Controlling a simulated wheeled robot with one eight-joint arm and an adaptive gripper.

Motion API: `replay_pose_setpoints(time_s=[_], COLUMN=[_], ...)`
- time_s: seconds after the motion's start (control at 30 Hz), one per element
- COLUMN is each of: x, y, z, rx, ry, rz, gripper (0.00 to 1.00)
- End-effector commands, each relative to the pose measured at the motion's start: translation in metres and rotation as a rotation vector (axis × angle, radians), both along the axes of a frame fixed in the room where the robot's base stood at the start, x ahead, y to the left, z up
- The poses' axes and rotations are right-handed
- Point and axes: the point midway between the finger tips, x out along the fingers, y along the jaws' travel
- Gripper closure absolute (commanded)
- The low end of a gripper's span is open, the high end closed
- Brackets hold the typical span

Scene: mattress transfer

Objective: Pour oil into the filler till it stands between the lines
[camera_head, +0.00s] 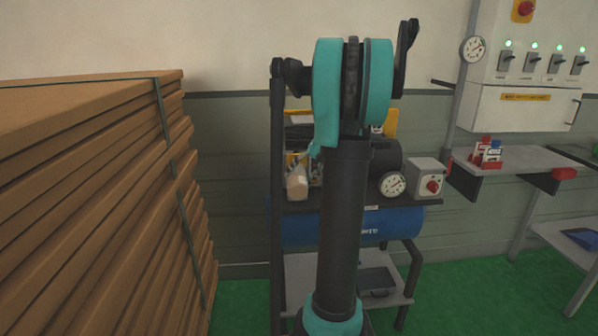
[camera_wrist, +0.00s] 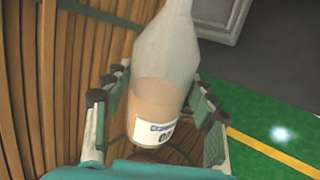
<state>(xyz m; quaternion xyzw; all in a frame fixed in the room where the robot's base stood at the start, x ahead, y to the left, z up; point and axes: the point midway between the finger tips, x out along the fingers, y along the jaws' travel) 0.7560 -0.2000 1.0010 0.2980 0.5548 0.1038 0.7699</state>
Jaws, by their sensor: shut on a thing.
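In the wrist view, my gripper (camera_wrist: 157,82) is shut around a clear plastic bottle (camera_wrist: 165,52). Pale amber oil fills its lower part, and a white and blue label (camera_wrist: 153,130) is near its base. The bottle's top runs out of that view. In the head view, a small pale tan and white shape (camera_head: 297,184), which looks like the bottle, shows left of my arm in front of the compressor. My arm hides most of my gripper there. The compressor (camera_head: 290,229) has a blue tank. I cannot make out the filler or the level lines.
A tall strapped stack of brown boards (camera_head: 90,190) stands close on the left. A gauge (camera_head: 392,184) and a grey switch box (camera_head: 427,180) are on the compressor's right. A shelf (camera_head: 530,158) and a wall panel (camera_head: 520,107) are farther right. Green floor shows lower right.

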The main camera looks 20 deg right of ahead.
Motion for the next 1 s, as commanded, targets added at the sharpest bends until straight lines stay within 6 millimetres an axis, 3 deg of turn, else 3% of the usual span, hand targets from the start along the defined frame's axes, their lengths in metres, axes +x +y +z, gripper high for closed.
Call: replay_pose_setpoints(time_s=[1.0], x=[0.0002], y=[-0.0009], z=[-0.0091], rx=[-0.015], ry=[-0.03], rz=[0.0], gripper=[0.88])
